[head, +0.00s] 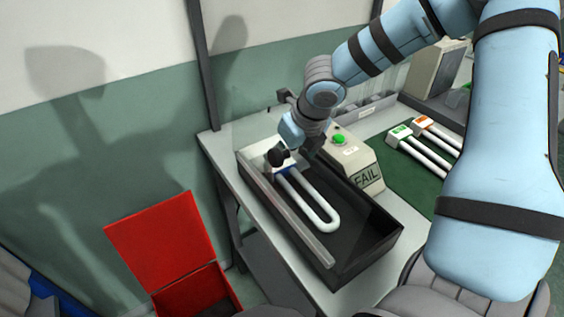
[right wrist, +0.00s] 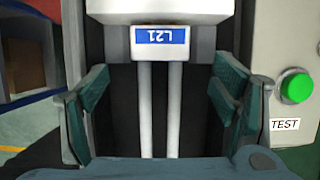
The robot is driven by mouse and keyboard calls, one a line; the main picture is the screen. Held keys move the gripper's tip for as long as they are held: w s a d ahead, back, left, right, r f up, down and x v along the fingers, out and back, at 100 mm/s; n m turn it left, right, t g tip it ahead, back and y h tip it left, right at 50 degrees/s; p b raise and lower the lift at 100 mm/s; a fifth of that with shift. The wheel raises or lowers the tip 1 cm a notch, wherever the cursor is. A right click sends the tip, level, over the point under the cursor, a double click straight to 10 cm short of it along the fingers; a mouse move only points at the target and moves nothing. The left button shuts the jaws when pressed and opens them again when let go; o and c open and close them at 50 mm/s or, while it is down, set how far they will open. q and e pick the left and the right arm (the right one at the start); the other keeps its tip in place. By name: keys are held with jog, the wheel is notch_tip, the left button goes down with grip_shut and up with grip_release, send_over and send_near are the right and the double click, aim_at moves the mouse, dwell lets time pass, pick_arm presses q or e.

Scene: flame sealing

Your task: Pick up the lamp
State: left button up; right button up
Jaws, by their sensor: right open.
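The lamp (head: 318,212) has a white U-shaped tube and lies in a long black tray (head: 365,246) on the table. In the right wrist view the lamp's white base (right wrist: 160,12) carries a blue label reading L21, upside down, and two white tubes run down from it. My right gripper (head: 295,153) is over the base end of the lamp. Its jaws (right wrist: 160,105) are open, with one teal finger on each side of the tubes and gaps between. The gripper hides part of the lamp base in the head view. My left gripper is out of view.
A tester box (head: 352,158) with a green button and a FAIL sign stands right beside the tray. Two more lamps, with green (head: 401,131) and orange (head: 424,122) labels, lie on a green mat. An open red bin (head: 165,240) stands left of the table.

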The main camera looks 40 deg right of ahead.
jog(key=b+x, duration=0.3)
jog(key=x, duration=0.2)
jog(key=shift+w+f, duration=0.1)
jog(key=shift+f, duration=0.25)
jog(key=shift+w+r, duration=0.1)
jog(key=shift+r, duration=0.15)
jog(key=c, duration=1.3)
